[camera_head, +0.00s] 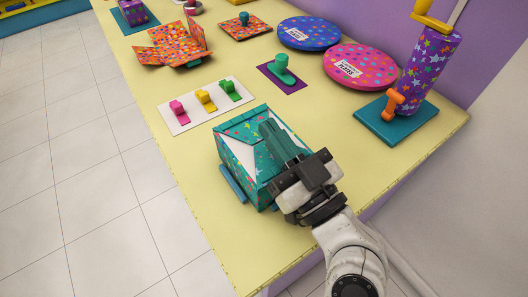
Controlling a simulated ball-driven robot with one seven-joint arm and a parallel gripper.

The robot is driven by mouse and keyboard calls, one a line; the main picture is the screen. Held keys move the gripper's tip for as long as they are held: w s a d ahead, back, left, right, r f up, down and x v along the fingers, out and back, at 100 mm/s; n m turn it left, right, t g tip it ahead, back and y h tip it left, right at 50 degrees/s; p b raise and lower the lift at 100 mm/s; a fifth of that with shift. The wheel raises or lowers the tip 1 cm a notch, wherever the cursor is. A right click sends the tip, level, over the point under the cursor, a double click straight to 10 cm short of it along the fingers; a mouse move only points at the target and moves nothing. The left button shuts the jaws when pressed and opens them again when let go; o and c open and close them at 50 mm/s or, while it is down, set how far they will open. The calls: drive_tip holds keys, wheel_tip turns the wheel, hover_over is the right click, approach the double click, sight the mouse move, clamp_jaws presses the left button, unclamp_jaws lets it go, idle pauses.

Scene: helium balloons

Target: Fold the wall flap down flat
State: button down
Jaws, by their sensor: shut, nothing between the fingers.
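A teal box (236,161) with a colourful star pattern stands near the front of the table. Its top shows a patterned triangular panel (243,127) beside white areas. My gripper (268,128) reaches over the right side of the box from the lower right. Its teal fingers are together with nothing between them, and their tips are over the box top. Whether they touch it I cannot tell. The gripper body hides the right side of the box, so the wall flap there cannot be made out clearly.
A white board (190,119) with pink, yellow and green pieces lies left of the box. An orange box (172,49) with open flaps stands behind. A starred purple cylinder (430,70) stands on a teal base at right. The table's left edge is close to the box.

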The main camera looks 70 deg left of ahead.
drive_tip(key=shift+d+f, duration=0.1)
drive_tip(key=shift+d, duration=0.15)
